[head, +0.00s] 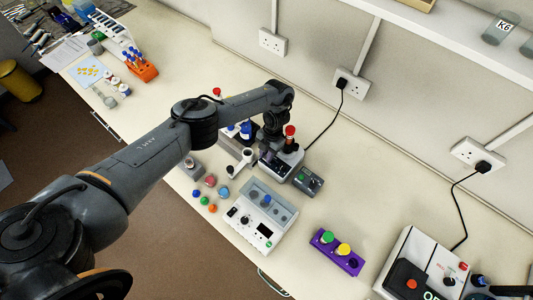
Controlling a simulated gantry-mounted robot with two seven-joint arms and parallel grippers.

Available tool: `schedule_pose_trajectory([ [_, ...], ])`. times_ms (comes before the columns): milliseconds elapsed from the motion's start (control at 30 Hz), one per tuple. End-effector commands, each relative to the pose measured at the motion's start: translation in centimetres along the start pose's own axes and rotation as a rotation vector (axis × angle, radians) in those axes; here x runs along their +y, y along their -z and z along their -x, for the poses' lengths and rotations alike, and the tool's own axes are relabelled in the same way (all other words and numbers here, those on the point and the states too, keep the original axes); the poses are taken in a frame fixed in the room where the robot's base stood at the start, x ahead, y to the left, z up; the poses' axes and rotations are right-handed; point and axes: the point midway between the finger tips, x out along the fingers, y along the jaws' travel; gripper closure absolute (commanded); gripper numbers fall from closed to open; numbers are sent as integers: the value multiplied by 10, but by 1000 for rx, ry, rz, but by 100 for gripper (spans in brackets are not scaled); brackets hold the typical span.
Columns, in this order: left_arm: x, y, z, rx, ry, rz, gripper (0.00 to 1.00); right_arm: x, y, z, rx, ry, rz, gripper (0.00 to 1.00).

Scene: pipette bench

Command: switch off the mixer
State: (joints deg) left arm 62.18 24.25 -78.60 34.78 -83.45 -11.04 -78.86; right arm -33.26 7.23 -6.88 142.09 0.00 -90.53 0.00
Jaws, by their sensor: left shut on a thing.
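The mixer (282,168) is a small grey and white box with a dark front panel, plugged in by a black cable. A red-capped tube (290,131) stands upright at its back, in what looks like a dark cup. My left gripper (269,146) points down over the mixer's front panel, just left of the tube. It is shut on what seems to be the mixer's knob. The fingertips and the knob are mostly hidden by the wrist, and I cannot read the switch position. My right gripper is not in view.
A grey box (311,181) sits close right of the mixer. A white instrument (257,228) stands in front, with several coloured caps to its left. A purple rack (335,255) and a larger device with a red button (408,278) stand to the right. The bench between is clear.

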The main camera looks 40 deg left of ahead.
Motion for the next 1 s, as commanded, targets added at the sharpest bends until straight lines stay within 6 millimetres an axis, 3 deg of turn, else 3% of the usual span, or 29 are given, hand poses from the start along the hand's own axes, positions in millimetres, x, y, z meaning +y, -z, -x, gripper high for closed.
schedule_pose_trajectory([
  [167,-1,1,2,3,3,-2,100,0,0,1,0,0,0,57],
  [200,-1,1,3,3,3,-2,74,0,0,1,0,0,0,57],
  [367,-1,1,3,2,2,-2,51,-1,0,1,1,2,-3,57],
  [733,0,0,8,-1,2,-1,51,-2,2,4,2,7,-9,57],
  [1000,0,0,47,-3,0,-3,51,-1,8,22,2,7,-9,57],
])
